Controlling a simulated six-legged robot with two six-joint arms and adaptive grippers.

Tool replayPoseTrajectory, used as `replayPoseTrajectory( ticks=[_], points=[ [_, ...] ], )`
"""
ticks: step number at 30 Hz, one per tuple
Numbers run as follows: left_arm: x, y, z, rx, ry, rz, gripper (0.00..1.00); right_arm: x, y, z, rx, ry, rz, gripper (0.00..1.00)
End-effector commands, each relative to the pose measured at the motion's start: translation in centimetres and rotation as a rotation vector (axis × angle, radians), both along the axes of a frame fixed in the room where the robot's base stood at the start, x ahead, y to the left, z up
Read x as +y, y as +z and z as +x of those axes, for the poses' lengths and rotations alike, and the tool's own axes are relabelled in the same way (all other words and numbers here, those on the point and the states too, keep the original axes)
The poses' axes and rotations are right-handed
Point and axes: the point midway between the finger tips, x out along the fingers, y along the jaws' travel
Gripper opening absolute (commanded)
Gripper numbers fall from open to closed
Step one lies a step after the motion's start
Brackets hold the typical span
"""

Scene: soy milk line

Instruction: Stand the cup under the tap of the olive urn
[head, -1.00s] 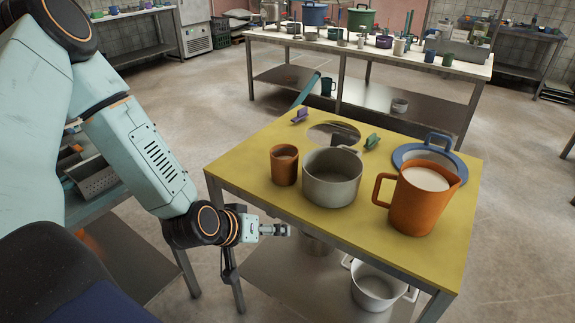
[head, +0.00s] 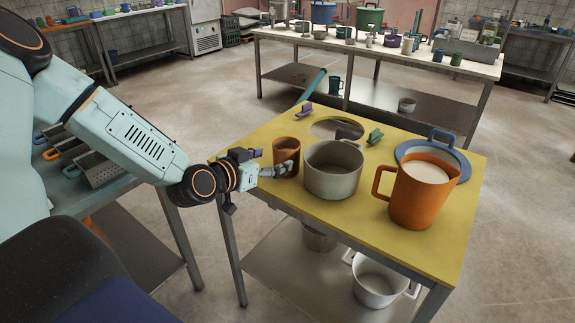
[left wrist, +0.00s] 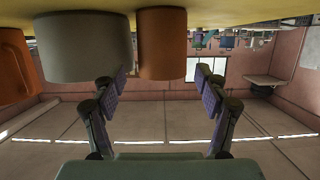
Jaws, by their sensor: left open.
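The small orange-brown cup (head: 287,149) stands upright on the yellow tabletop, left of a grey pot. My left gripper (head: 272,163) is open at table height beside the cup, with one finger crossing in front of it. In the left wrist view, which looks upside down, the cup (left wrist: 162,45) lies centred between the open fingertips (left wrist: 163,85), with a gap on each side. A green vessel (head: 369,17) stands on the far table; I cannot tell whether it is the olive urn, and no tap can be made out. My right gripper is out of view.
The grey pot (head: 333,175) stands close to the cup's right. Open floor separates the tables.

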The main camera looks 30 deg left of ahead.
Motion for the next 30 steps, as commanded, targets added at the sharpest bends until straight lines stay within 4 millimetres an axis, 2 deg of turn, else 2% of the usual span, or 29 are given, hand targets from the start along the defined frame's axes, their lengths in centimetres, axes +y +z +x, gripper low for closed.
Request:
replayPoseTrajectory(
  ticks=[5, 18, 29, 30],
  points=[
    [-0.2, -0.2, 0.7, 0.0, -0.002, 0.002, 0.74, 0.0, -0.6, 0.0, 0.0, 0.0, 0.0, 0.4],
    [-0.3, -0.9, 5.0, 0.002, -0.002, 0.002, 0.74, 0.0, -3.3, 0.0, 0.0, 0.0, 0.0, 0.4],
    [-0.4, -0.8, 5.5, 0.001, -0.001, -0.003, 0.74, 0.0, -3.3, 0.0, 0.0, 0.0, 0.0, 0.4],
    [-0.4, -0.8, 5.5, 0.001, -0.001, -0.003, 0.71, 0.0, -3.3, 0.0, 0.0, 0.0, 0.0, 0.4]
  ],
)
